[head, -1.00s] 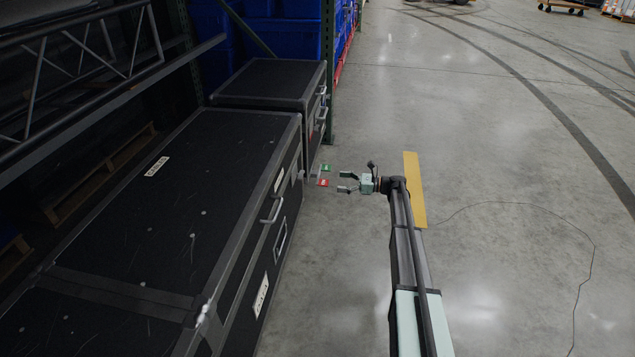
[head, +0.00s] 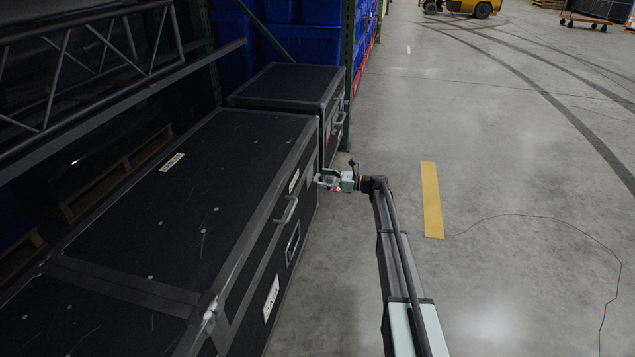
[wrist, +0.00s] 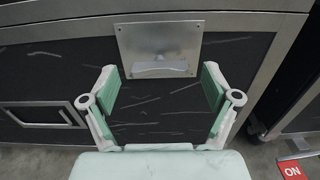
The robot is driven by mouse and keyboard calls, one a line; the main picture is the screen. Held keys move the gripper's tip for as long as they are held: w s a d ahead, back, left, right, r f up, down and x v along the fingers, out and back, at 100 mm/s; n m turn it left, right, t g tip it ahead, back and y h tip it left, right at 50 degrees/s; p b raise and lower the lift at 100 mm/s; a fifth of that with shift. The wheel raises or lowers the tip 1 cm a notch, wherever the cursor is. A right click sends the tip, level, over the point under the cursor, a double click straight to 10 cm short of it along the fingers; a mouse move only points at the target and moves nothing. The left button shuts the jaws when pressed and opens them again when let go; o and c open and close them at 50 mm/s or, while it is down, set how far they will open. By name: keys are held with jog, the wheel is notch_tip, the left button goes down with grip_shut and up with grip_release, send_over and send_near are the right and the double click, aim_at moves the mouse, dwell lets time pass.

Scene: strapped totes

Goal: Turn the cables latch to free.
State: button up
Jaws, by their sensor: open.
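A square metal plate with a pale latch grip (wrist: 162,68) sits on the dark front of a strapped case, at the top middle of the wrist view. I cannot read a cables label, so I cannot tell if this is the cables latch. My gripper (wrist: 160,76) is open and empty, its two green-padded fingers on either side just below the plate's lower part. In the head view my gripper (head: 324,181) is at the far end of the long case's front, and the latch is hidden there.
The long black case (head: 180,230) has handles (head: 287,209) and white labels (head: 271,298) on its front. A smaller case (head: 285,83) stands behind it. A red ON tag (wrist: 292,170) shows at lower right.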

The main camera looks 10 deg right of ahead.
aim_at(316, 178)
jog(key=shift+x, duration=1.3)
jog(key=c, duration=1.2)
jog(key=shift+o, duration=0.2)
jog(key=shift+r+n, duration=0.1)
jog(key=shift+n, duration=0.3)
jog(key=n+p, duration=0.2)
jog(key=shift+n, duration=0.4)
jog(key=n+p, duration=0.1)
jog(key=n, duration=0.9)
jog(key=shift+s+a+f, duration=0.1)
jog(key=shift+f, duration=0.15)
jog(key=shift+n+b, duration=0.9)
jog(key=shift+n, duration=1.3)
